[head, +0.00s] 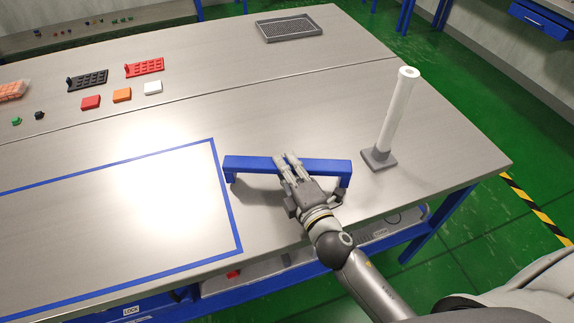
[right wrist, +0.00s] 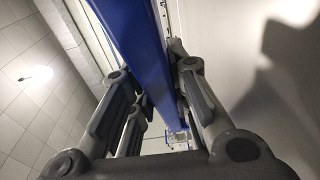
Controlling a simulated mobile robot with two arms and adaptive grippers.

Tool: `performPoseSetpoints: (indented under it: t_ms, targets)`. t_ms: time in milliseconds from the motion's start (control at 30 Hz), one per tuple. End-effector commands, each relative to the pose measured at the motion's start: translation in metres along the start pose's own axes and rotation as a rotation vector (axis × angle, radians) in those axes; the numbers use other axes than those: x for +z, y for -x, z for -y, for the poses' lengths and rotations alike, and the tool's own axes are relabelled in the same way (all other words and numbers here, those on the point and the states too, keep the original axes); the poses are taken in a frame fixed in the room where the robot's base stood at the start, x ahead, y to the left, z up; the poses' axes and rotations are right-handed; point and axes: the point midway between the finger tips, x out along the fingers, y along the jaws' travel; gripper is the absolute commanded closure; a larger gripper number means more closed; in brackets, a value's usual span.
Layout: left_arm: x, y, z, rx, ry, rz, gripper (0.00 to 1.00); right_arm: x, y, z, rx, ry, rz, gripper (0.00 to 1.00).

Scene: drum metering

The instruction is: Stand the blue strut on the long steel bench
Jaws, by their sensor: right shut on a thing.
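The blue strut (head: 325,165) is a long bar with a short downturned leg at each end. It is at the right part of the long steel bench (head: 440,150), just right of the blue taped outline. My right gripper (head: 289,163) is shut on the strut near its middle. In the right wrist view the strut (right wrist: 133,60) runs between the fingers of my right gripper (right wrist: 160,95). The strut's legs point down toward the bench top; I cannot tell whether they touch it. My left gripper is not in view.
A white post on a grey base (head: 379,157) stands right of the strut. A blue taped rectangle (head: 229,205) is to the left. Racks (head: 145,67), coloured blocks (head: 122,95) and a grey tray (head: 290,28) lie farther back. The bench between them is clear.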

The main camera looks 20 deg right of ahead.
Motion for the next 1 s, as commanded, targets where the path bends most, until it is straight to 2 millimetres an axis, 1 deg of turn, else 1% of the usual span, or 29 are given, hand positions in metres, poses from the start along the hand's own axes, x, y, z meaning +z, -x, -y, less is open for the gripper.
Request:
performPoseSetpoints:
  t_ms: [600, 633, 800, 833, 1000]
  targets:
    - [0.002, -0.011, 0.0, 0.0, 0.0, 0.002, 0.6, 0.0, 0.0, 0.011, 0.003, 0.0, 0.0, 1.0]
    - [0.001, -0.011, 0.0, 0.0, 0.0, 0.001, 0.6, 0.0, 0.0, 0.01, 0.003, 0.0, 0.0, 0.81]
    - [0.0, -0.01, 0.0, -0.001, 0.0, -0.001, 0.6, 0.0, 0.0, 0.01, 0.002, 0.0, 0.0, 0.59]
    - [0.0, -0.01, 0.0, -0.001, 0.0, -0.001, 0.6, 0.0, 0.0, 0.01, 0.002, 0.0, 0.0, 0.57]
    - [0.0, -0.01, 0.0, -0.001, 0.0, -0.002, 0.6, 0.0, 0.0, 0.011, 0.001, 0.0, 0.0, 0.57]
